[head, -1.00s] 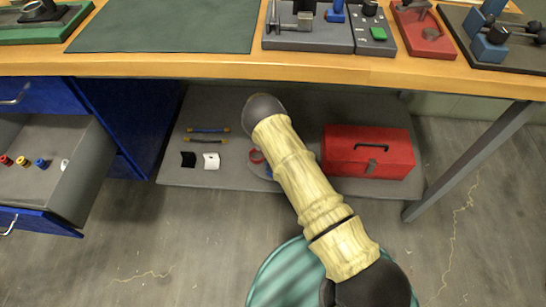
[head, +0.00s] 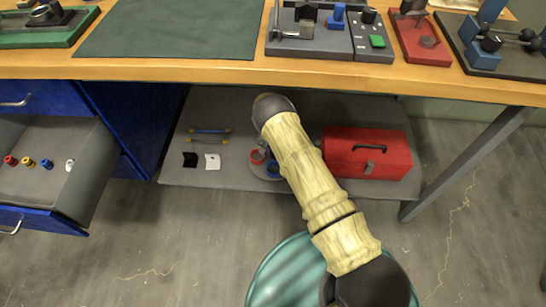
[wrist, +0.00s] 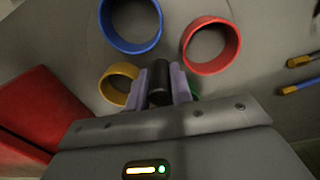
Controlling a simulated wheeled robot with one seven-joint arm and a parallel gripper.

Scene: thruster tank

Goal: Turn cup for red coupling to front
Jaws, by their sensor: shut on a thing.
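The grey turntable (wrist: 165,52) carries several ring-shaped cups. In the wrist view the red cup (wrist: 211,46) is right of centre and the blue cup (wrist: 130,24) is upper left. The yellow cup (wrist: 118,84) is left of my fingers, and a sliver of a green one (wrist: 195,97) shows beside them on the right. My gripper (wrist: 160,84) is shut on a dark upright post (wrist: 159,76) among the cups. In the head view the red cup (head: 257,156) and blue cup (head: 273,168) show left of my arm. My arm hides my gripper and the rest of the turntable there.
The turntable stands on a low grey shelf (head: 225,180) under the bench. A red toolbox (head: 366,152) is close on its right. A black piece (head: 190,159), a white piece (head: 213,161) and two yellow-and-blue rods (head: 208,137) lie to its left. A drawer (head: 85,172) stands open further left.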

